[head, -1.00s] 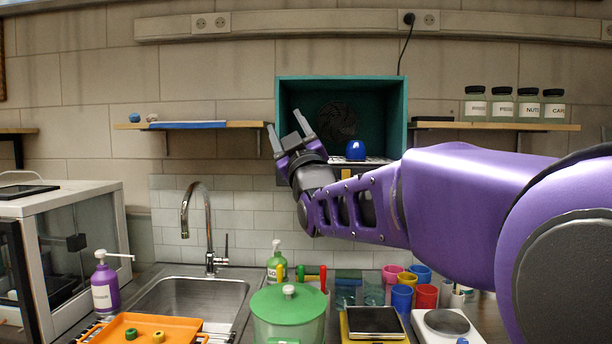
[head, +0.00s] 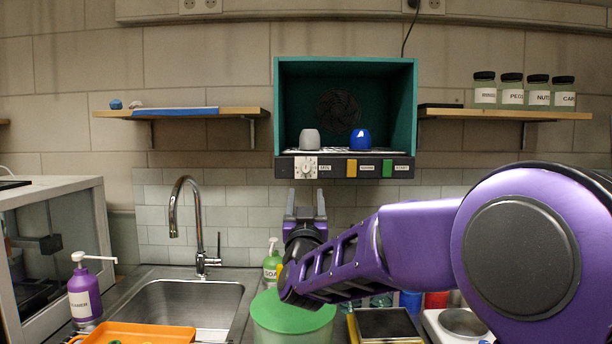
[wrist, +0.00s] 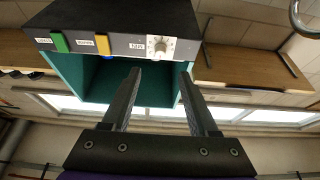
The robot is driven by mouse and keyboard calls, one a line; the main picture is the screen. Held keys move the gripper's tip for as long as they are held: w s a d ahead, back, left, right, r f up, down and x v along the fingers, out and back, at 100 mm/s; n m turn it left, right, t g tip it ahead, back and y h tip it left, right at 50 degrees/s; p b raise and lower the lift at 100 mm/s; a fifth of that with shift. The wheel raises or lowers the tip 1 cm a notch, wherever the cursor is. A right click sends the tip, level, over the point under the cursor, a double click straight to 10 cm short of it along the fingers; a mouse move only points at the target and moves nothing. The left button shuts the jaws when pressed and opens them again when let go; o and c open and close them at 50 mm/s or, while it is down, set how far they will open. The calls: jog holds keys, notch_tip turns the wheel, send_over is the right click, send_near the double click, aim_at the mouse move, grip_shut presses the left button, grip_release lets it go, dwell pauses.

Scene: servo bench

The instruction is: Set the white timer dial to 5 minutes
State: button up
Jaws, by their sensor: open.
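The white timer dial (head: 306,167) is at the left end of the dark control panel (head: 340,171) under the teal box. My gripper (head: 305,198) points up just below the dial in the head view. Its fingers are spread and empty. In the wrist view the two fingertips (wrist: 160,74) appear below the dial, on either side of it, with a gap between them and the knob.
A yellow button (head: 352,168) and a green button (head: 387,168) are on the same panel. A grey cup (head: 309,139) and a blue cup (head: 360,139) stand on the rack above. Wall shelves (head: 180,113) flank the teal box (head: 412,100). A tap (head: 197,225) stands lower left.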

aim_at(306, 170)
jog(key=x, duration=1)
jog(key=shift+r+p, duration=0.1)
jog(key=shift+p, duration=0.25)
grip_shut()
